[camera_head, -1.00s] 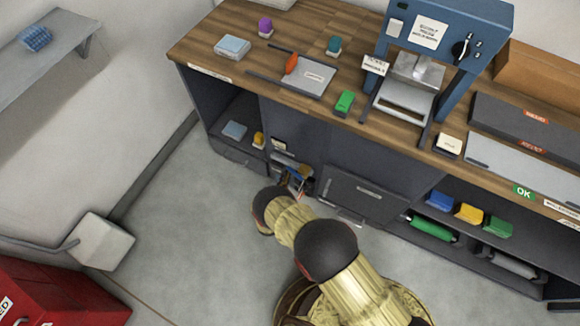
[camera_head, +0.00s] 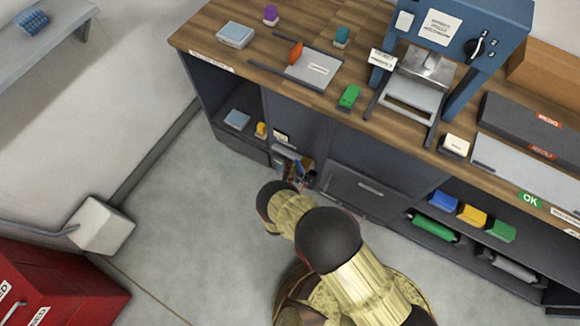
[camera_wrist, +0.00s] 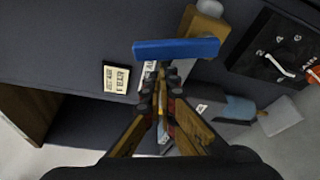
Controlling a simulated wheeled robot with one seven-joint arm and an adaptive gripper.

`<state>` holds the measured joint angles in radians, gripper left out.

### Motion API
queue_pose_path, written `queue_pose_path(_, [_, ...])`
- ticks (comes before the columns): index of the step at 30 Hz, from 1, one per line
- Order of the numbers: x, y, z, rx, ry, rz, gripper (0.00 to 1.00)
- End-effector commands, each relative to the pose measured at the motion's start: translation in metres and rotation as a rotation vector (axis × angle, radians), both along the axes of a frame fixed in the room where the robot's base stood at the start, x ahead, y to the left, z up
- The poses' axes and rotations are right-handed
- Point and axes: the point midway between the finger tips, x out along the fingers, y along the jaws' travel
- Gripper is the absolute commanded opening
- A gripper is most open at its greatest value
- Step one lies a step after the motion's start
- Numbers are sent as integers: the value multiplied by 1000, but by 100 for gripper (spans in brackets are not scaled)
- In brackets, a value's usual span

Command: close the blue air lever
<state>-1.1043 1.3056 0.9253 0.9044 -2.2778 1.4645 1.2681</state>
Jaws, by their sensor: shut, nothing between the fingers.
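The blue air lever (camera_wrist: 177,48) is a flat blue bar in the wrist view, lying nearly level across the picture, beside a brass-coloured valve body (camera_wrist: 205,27). My gripper (camera_wrist: 162,80) is shut and empty. Its fingertips point at the lever, just below the bar in the picture; I cannot tell whether they touch it. In the head view my gripper (camera_head: 299,181) is low at the cabinet front, partly hidden behind my arm.
A label plate (camera_wrist: 115,78) is left of the lever. A black dial panel (camera_wrist: 277,50) and a grey-blue cylinder (camera_wrist: 232,108) are to the right. Dark cabinet walls surround the fingers. In the head view, the floor (camera_head: 195,225) left of my arm is clear.

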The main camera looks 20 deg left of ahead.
Motion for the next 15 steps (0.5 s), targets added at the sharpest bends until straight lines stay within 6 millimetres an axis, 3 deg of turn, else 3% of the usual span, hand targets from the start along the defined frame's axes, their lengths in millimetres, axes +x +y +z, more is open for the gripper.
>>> queue_pose_path(11, [6, 40, -16, 5, -3, -10, 0])
queue_pose_path(15, [-23, 31, -6, -1, 0, -6, 0])
